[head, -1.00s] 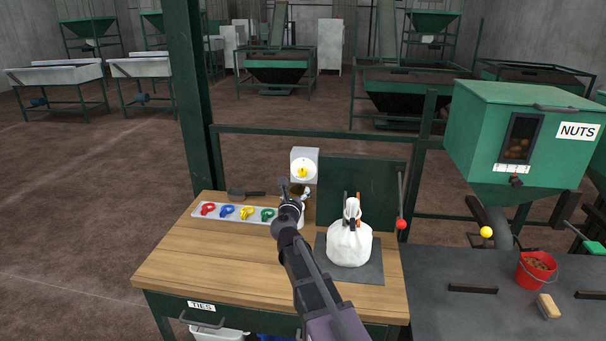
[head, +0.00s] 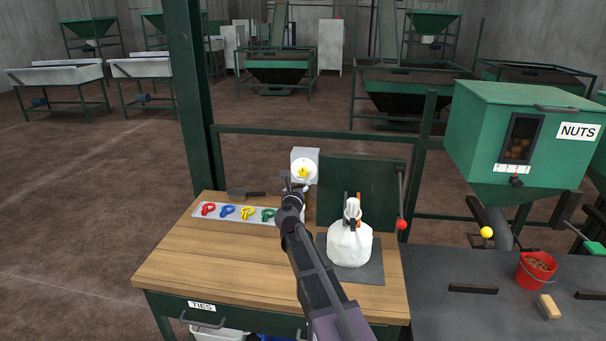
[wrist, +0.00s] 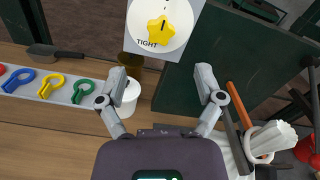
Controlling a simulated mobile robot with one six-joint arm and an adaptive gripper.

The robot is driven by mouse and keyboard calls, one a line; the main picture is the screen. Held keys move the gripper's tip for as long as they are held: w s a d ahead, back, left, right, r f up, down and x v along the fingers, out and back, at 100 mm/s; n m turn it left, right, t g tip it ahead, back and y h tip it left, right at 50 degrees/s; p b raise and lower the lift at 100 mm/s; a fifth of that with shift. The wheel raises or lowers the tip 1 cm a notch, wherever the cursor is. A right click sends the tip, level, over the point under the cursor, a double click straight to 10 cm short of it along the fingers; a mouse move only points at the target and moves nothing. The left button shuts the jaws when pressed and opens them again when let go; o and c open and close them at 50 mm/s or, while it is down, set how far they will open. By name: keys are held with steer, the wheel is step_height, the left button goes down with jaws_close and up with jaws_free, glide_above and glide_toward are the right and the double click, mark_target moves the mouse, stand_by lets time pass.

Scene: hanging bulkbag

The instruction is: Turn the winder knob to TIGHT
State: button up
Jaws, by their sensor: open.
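The yellow star-shaped winder knob (head: 304,172) sits on a round white dial on a grey-white box (head: 313,152) at the back of the wooden bench. In the wrist view the knob (wrist: 160,31) is at the top, with a dark line on its face. The word TIGHT (wrist: 147,42) is printed on the dial below and left of the knob. My gripper (head: 294,184) is just in front of and below the dial in the head view. In the wrist view my gripper (wrist: 163,82) is open and empty, its fingers apart from the knob.
A tied white bag (head: 349,245) stands on a dark mat right of my arm. A tray (head: 196,212) with coloured ties lies left of my gripper, a dark scoop (head: 246,194) behind it. A white cup (wrist: 130,94) is near the left finger. A red-knobbed lever (head: 401,224) stands right.

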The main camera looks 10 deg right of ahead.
mark_target(303, 173)
steer(key=x, duration=0.9)
steer(key=c, duration=1.1)
